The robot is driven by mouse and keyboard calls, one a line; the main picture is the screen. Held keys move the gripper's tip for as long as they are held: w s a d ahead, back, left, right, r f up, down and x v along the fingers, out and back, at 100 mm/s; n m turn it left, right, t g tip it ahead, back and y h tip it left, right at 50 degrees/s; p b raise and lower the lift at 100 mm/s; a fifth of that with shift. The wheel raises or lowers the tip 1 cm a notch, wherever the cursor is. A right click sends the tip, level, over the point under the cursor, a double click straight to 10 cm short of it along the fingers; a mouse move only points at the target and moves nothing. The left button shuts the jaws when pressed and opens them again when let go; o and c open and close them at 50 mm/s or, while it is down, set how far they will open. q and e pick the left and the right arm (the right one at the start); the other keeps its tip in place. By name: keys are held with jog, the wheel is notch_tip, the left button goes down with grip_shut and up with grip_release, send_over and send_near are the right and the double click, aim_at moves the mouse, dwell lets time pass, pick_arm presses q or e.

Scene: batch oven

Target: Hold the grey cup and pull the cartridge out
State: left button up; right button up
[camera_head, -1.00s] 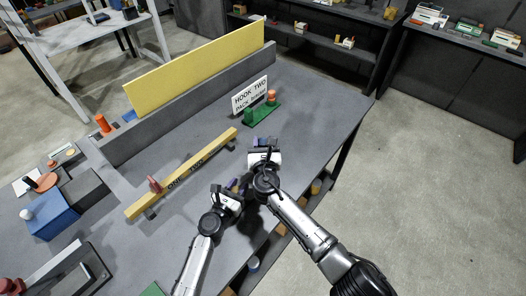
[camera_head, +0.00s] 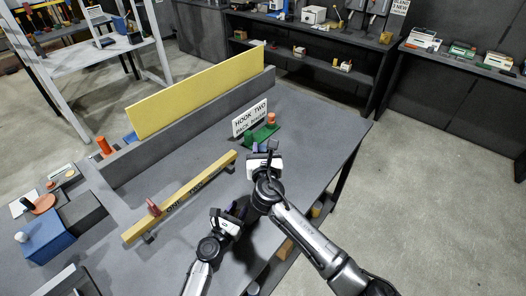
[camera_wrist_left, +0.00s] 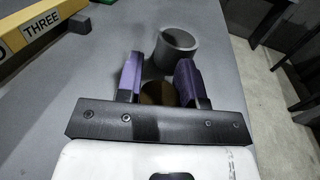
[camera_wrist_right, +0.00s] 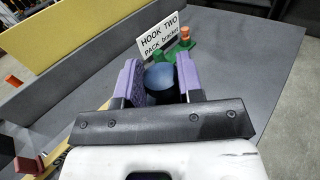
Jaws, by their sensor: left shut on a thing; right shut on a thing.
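The grey cup (camera_wrist_left: 182,46) stands open end up on the table in the left wrist view, beyond the fingertips. Its inside looks dark and empty. My left gripper (camera_wrist_left: 158,88) is shut on a brown round-ended thing (camera_wrist_left: 157,94), apart from the cup. It also shows low in the head view (camera_head: 238,210). My right gripper (camera_wrist_right: 160,78) is shut on a dark blue cylinder (camera_wrist_right: 161,80). In the head view the right gripper (camera_head: 264,150) is near the green bracket. I cannot tell which held thing is the cartridge. My right arm hides the cup in the head view.
A green bracket (camera_head: 262,134) with an orange knob stands ahead of the right gripper beside the HOOK TWO sign (camera_head: 249,120). A wooden beam (camera_head: 185,192) lies left of the left gripper. A grey wall (camera_head: 190,130) with a yellow panel runs behind. The table's right edge is close.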

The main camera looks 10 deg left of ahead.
pick_arm(q)
jog(key=o, duration=1.2)
jog(key=shift+c, duration=0.2)
jog(key=v, duration=1.2)
